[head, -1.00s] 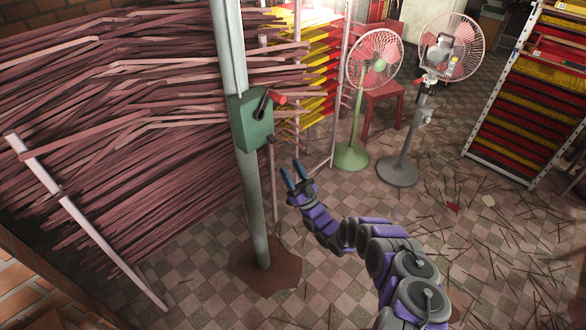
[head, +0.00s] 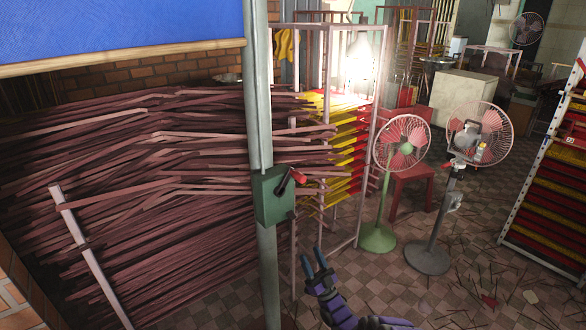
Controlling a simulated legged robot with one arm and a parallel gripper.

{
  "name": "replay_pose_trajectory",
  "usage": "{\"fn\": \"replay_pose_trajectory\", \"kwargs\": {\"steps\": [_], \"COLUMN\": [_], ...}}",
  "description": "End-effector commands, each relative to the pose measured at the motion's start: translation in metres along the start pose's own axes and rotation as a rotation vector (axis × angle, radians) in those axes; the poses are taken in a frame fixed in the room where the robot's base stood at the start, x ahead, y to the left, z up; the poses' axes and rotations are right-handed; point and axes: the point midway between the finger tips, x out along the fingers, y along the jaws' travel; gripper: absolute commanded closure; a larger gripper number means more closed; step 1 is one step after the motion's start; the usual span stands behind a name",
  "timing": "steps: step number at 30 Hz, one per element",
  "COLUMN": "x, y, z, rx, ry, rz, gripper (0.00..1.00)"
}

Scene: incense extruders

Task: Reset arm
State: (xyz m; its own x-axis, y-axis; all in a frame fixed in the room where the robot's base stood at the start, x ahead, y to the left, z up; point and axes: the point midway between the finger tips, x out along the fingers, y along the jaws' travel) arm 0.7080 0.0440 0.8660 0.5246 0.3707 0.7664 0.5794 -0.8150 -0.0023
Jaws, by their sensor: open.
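My gripper (head: 316,264) is in the lower middle of the head view, with its two blue fingers apart and nothing between them. It points up toward the green switch box (head: 270,203) on the grey post, in front of and to the right of the post's lower part. A lever with a red handle (head: 300,178) sticks out from the box up and to the right. In the picture the fingertips are below the box and apart from it. My purple and grey arm runs off the bottom edge.
A tall stack of reddish sticks (head: 160,200) fills the left. A metal rack with yellow and red trays (head: 340,150) stands behind the post. A green fan (head: 378,238) and a grey fan (head: 428,256) stand right of it. Tiled floor between shows scattered sticks.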

Motion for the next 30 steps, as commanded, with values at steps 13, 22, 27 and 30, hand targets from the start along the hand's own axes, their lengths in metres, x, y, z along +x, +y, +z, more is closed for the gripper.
{"fn": "replay_pose_trajectory", "kwargs": {"steps": [13, 22, 27, 30], "x": [0.051, 0.073, 0.079, 0.080], "y": [0.063, 0.118, 0.143, 0.154], "z": [0.041, 0.030, 0.004, -0.016], "rx": [-0.164, -0.308, -0.377, -0.409], "ry": [-0.480, -0.827, -1.006, -1.106], "rz": [0.010, 0.096, 0.174, 0.229], "gripper": [0.49, 0.49, 0.49, 0.49]}}
